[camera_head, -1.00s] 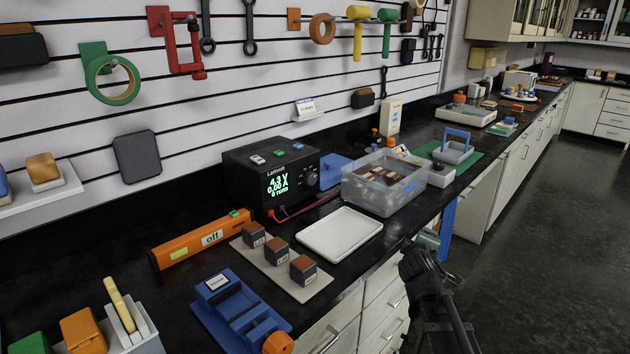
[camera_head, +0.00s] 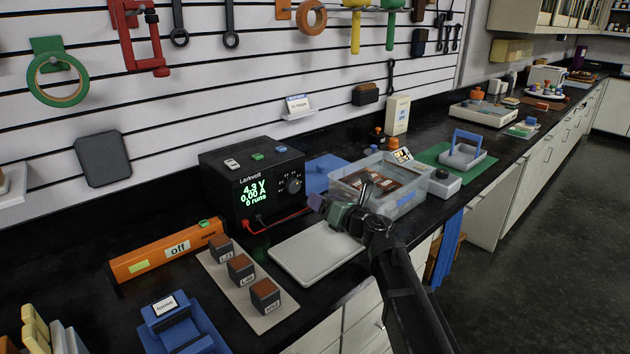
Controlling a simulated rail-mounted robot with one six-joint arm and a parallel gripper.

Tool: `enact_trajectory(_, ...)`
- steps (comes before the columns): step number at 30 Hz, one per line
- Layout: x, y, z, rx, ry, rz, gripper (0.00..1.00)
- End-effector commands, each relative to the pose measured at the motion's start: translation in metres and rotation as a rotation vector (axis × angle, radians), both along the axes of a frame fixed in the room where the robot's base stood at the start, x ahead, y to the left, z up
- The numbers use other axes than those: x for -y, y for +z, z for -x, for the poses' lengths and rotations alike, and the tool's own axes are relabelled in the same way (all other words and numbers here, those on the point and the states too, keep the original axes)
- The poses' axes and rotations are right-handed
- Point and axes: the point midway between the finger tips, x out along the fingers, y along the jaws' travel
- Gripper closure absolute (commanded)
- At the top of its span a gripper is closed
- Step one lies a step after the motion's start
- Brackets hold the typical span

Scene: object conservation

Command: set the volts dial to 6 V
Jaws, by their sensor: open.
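The black power supply (camera_head: 228,192) stands on the bench against the wall. Its green display (camera_head: 254,192) reads 4.3 V, 0.00 A and 0 runs. A round dark dial (camera_head: 294,185) sits on its front, right of the display; small marks around it are too small to read. I cannot tell whether this is the volts dial. My gripper (camera_head: 318,204) is open, in front of the supply and a little below and right of the dial, apart from it. My arm reaches in from the lower right. The fingers are small and dark in this view.
A pale tray (camera_head: 290,262) lies below my gripper. A clear bin (camera_head: 410,196) stands right of it, close to my wrist. A red lead (camera_head: 285,222) runs from the supply's front. Labelled blocks (camera_head: 240,268) and an orange "off" bar (camera_head: 130,267) are at left.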

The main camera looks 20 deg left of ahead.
Motion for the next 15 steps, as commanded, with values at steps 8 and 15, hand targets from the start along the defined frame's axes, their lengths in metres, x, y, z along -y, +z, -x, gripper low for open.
enact_trajectory(8, -0.014, 0.0, -0.01, -0.001, 0.0, -0.002, 0.29)
enact_trajectory(15, -0.061, 0.0, -0.04, -0.002, 0.0, -0.002, 0.29)
